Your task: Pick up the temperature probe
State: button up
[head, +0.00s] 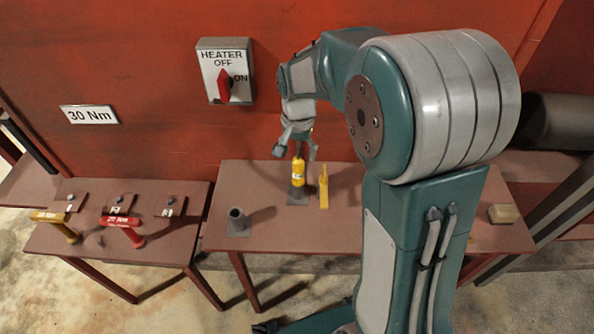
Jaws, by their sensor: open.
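A yellow object, which looks like the temperature probe (298,172), stands upright in a grey holder (297,194) on the brown table. A thin dark stem shows at its top. My gripper (297,150) is open and points down just above it. One finger is to the left of the probe's top and the other to the right. I cannot tell whether either finger touches it.
A yellow upright piece (324,188) stands close on the right. An empty grey holder (237,222) is at the left. The left table holds yellow (56,218) and red (122,224) handled tools. A heater switch (224,84) is on the red wall.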

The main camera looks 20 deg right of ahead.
aim_at(299, 158)
jog(key=f, duration=0.2)
jog(key=shift+d+f, duration=0.3)
jog(key=shift+f, duration=0.05)
jog(key=shift+a+f, duration=0.15)
jog(key=shift+f, duration=0.1)
jog(key=shift+a, duration=0.25)
jog(key=shift+c, duration=0.9)
jog(key=c, duration=0.5)
grip_shut()
jog(key=shift+d, duration=0.2)
